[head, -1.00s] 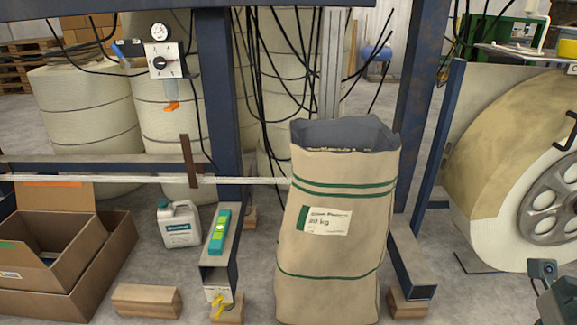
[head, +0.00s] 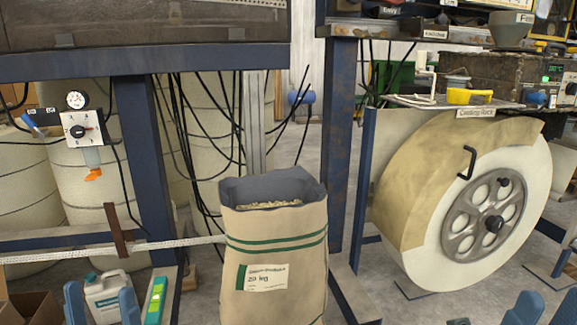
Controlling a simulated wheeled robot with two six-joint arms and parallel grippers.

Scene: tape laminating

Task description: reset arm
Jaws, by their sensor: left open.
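My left gripper (head: 102,305) shows at the bottom left. Its two blue fingertips stand apart with nothing between them, in front of the white jug (head: 106,292) and left of the green-and-yellow level (head: 155,300). My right gripper (head: 546,308) shows at the bottom right edge. Its two blue fingertips are apart, with only floor visible between them, below the large roll (head: 408,188) with its grey hub wheel (head: 488,218). The rest of both grippers is cut off by the picture edge.
An open paper sack (head: 275,220) with pale pellets stands in the middle, between blue frame posts (head: 143,160). A pale strip (head: 80,253) runs to it from the left. A bench at the back right holds a yellow item (head: 468,96). Grey floor shows between sack and roll.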

